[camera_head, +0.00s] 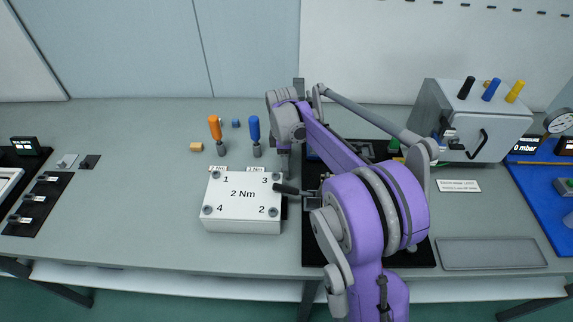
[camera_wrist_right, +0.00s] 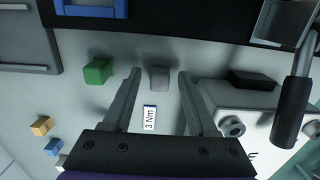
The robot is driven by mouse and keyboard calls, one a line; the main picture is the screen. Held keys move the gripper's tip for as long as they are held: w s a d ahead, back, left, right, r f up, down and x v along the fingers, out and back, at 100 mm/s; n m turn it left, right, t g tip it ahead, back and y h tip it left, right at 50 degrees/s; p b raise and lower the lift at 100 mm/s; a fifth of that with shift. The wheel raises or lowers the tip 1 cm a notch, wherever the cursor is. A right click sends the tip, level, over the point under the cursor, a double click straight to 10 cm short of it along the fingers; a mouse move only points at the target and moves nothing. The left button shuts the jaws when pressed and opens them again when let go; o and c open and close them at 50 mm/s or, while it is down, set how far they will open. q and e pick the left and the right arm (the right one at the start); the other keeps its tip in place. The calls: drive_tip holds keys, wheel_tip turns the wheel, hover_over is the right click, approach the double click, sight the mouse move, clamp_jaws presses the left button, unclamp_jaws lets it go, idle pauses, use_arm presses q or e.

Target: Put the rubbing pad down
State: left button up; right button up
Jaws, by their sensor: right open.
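A small grey block (camera_wrist_right: 160,77), which may be the rubbing pad, sits on the bench top in the right wrist view. My right gripper (camera_wrist_right: 159,74) is open, with one finger on each side of this block in the picture. I cannot tell the gap between fingers and block. In the head view my purple right arm reaches to the bench beside the white 2 Nm box (camera_head: 243,212), and it hides the grey block there. The box's corner also shows in the wrist view (camera_wrist_right: 260,100). My left gripper is not in view.
A green block (camera_wrist_right: 98,72) lies left of the grey one, and a black-handled lever (camera_wrist_right: 290,115) is at right. Orange (camera_head: 215,128) and blue (camera_head: 254,130) drivers stand behind the box. A grey cabinet (camera_head: 480,125) stands at right. The bench left of the box is mostly clear.

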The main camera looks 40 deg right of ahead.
wheel_tip(320, 180, up, 11)
drive_tip(key=p, duration=0.1)
drive_tip(key=shift+w+a, duration=0.15)
drive_tip(key=shift+a, duration=0.05)
drive_tip(key=shift+a, duration=0.1)
idle(0.4)
drive_tip(key=s+a+m+t+p, duration=0.1)
drive_tip(key=s+a+m, duration=0.1)
drive_tip(key=s+a, duration=0.2)
drive_tip(key=s+a+m+t+p, duration=0.1)
drive_tip(key=s+a+m+p, duration=0.1)
drive_tip(key=s+a, duration=0.2)
drive_tip(key=s+a+m+t+p, duration=0.1)
drive_tip(key=s+a+m, duration=0.1)
drive_tip(key=s+a, duration=0.2)
drive_tip(key=shift+s+a+r+t+p, duration=0.2)
drive_tip(key=shift+a, duration=0.55)
drive_tip(key=shift+s+a+r+t+p, duration=0.2)
drive_tip(key=shift+a, duration=0.5)
drive_tip(key=s+a+f+m+t+p, duration=0.1)
drive_tip(key=s+a+f+m+t, duration=0.1)
drive_tip(key=s+a+f+m, duration=0.2)
drive_tip(key=s, duration=0.3)
drive_tip(key=shift+s+a+p, duration=0.2)
drive_tip(key=shift+a+p, duration=0.05)
drive_tip(key=shift+p, duration=0.1)
drive_tip(key=shift+f, duration=0.1)
